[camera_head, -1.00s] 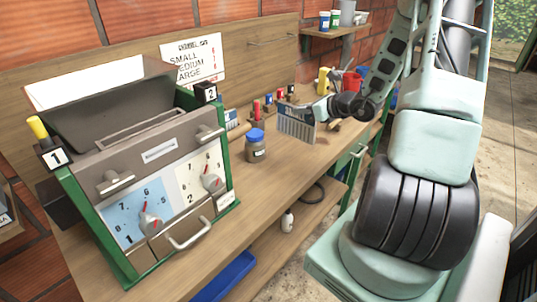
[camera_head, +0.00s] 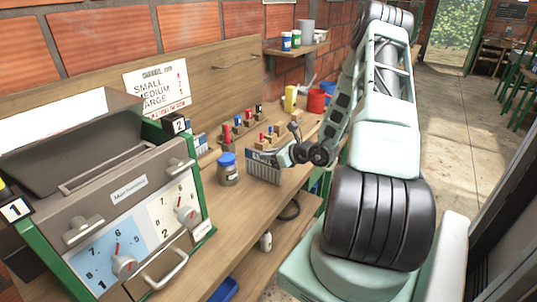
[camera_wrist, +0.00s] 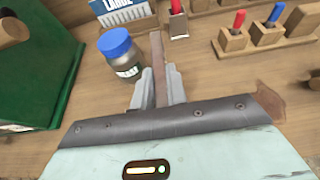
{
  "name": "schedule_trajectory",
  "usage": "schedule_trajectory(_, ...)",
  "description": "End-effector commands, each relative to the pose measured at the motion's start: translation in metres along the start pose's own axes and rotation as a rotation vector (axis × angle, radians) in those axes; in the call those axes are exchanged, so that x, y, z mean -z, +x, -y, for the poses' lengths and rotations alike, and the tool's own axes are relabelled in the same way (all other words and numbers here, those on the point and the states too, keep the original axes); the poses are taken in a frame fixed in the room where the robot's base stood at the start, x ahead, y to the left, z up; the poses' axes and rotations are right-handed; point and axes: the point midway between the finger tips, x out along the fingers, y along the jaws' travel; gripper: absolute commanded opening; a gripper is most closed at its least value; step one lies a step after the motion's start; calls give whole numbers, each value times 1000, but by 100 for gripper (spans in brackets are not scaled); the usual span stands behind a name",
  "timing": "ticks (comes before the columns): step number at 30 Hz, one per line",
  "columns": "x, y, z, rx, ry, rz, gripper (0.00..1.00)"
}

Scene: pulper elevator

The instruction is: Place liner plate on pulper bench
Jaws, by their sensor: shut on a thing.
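The liner plate (camera_head: 264,169) is a grey slotted plate with a blue labelled top band, standing upright over the wooden bench (camera_head: 206,226). My gripper (camera_head: 284,156) is shut on it from the right. In the wrist view it shows edge-on as a thin brown strip (camera_wrist: 157,62) between the fingers of my gripper (camera_wrist: 161,88). I cannot tell whether its lower edge touches the bench. The green-framed pulper (camera_head: 122,215) with dials stands on the bench at the left. A blue-lidded jar (camera_head: 228,172) stands just left of the plate, with a small gap.
Wooden blocks with red and blue pegs (camera_wrist: 258,33) stand behind the plate. Another plate labelled LARGE (camera_wrist: 119,12) stands behind the jar. A red cup (camera_head: 317,100) and a yellow item (camera_head: 290,98) are farther along. Bare bench lies in front of the jar.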

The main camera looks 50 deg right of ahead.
Motion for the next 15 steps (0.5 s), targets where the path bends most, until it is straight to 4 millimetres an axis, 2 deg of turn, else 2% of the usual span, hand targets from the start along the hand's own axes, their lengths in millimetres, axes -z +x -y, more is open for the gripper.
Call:
schedule_trajectory(12,6,3,0,0,-1,2,0)
schedule_trajectory(13,5,2,0,1,-1,0,20)
schedule_trajectory(15,5,2,0,1,0,0,36)
